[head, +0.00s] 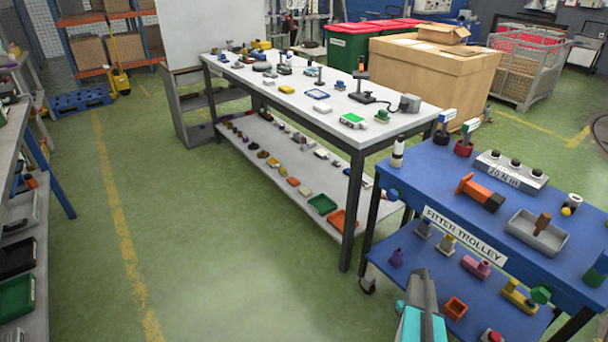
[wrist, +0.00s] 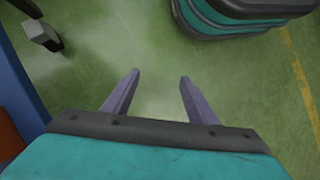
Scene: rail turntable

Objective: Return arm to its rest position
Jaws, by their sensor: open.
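My gripper (wrist: 158,82) shows in the wrist view with its two grey fingers apart and nothing between them. Green floor lies below the fingers. In the head view part of my teal and grey arm (head: 422,312) rises at the bottom edge, in front of the blue fitter trolley (head: 400,205). The fingers cannot be made out in the head view. In the wrist view a teal and black rounded body, which looks like my own base, is at the top right.
A white-topped workbench (head: 300,103) with many small parts stands behind the trolley. A shelf rack (head: 40,190) runs along the left edge. A large cardboard box (head: 440,75) stands at the back. The green floor (head: 190,230) between rack and bench is clear.

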